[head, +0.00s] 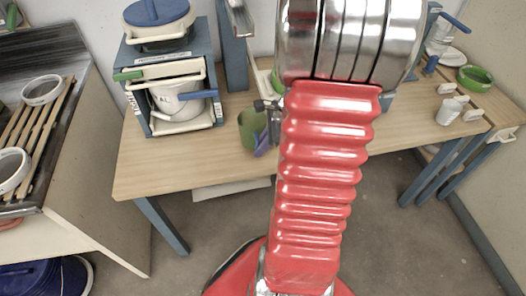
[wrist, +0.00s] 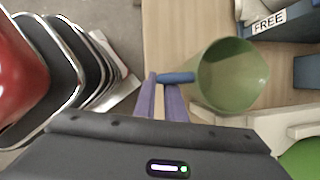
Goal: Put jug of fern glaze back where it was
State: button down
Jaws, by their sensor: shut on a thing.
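The green jug (head: 252,130), open at the top with a blue handle, is near the middle of the wooden table (head: 170,165) in the head view. The wrist view shows the jug (wrist: 230,75) from above; it looks empty. My gripper (head: 264,138) has its purple fingers shut on the handle, and they also show in the wrist view (wrist: 160,95). My red arm hides part of the table behind and right of the jug. I cannot tell whether the jug touches the table.
A blue stand (head: 136,98) holding a white bucket (head: 178,102) is left of the jug. The table's front left is clear.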

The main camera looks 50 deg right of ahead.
jog(key=shift+f, duration=1.7)
jog(key=c, duration=1.8)
grip_release()
jog(key=v, duration=1.2)
jog(key=shift+s, duration=0.1)
